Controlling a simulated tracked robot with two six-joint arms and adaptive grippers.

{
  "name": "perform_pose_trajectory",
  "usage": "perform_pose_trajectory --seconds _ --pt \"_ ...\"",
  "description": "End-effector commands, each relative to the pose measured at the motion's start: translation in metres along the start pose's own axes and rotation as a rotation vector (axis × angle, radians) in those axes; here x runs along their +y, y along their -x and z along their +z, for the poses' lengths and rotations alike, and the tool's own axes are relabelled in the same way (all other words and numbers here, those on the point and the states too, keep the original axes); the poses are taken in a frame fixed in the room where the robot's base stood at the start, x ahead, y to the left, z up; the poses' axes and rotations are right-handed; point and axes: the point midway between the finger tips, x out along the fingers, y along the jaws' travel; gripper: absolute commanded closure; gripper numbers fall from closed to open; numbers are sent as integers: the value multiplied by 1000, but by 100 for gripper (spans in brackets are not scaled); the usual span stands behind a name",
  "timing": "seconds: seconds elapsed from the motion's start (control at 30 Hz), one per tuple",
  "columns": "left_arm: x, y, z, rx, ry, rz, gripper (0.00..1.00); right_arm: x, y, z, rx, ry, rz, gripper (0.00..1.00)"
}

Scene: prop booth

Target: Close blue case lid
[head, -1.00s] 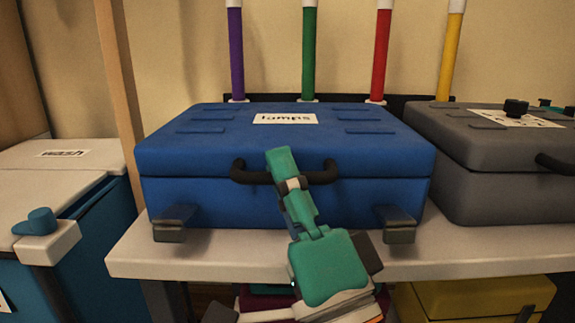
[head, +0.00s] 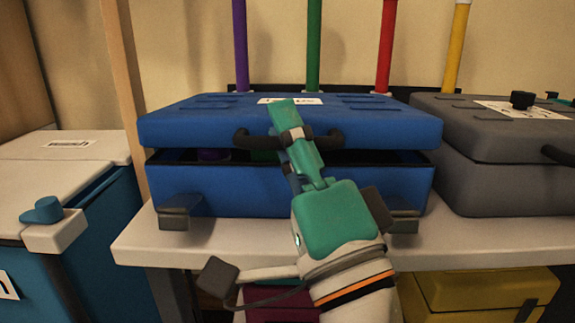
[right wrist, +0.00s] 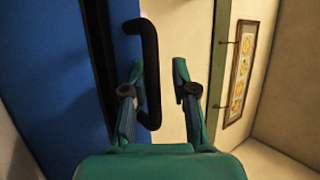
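The blue case (head: 290,187) stands on a pale shelf. Its lid (head: 220,120) is slightly raised at the front, with a dark gap between lid and base. The lid's black handle (head: 328,140) is at the front edge; it also shows in the right wrist view (right wrist: 151,60). My right gripper (head: 287,122) is at the handle, one finger covering its middle. In the right wrist view my right gripper (right wrist: 157,78) has its fingers apart with the handle between them, nearer the left finger. My left gripper is not in view.
A grey case (head: 480,180) stands close on the right. A teal bin with a white lid (head: 60,150) is on the left, beside a wooden post (head: 125,90). Coloured tubes (head: 313,45) stand behind the case. A yellow box (head: 470,292) sits below the shelf (head: 150,247).

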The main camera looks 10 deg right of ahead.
Motion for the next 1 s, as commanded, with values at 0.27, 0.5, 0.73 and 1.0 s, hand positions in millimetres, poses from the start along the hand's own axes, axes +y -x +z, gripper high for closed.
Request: perform_pose_trajectory --seconds 0.27,0.5,0.73,1.0 --pt "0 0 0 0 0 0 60 -42 -24 -8 -2 -4 -8 75" --pt "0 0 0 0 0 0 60 -52 -30 -10 -4 -3 -9 75" --pt "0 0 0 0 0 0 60 -52 -30 -10 -5 -3 -8 75" --pt "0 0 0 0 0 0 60 -51 -29 -10 -4 -2 -8 75"
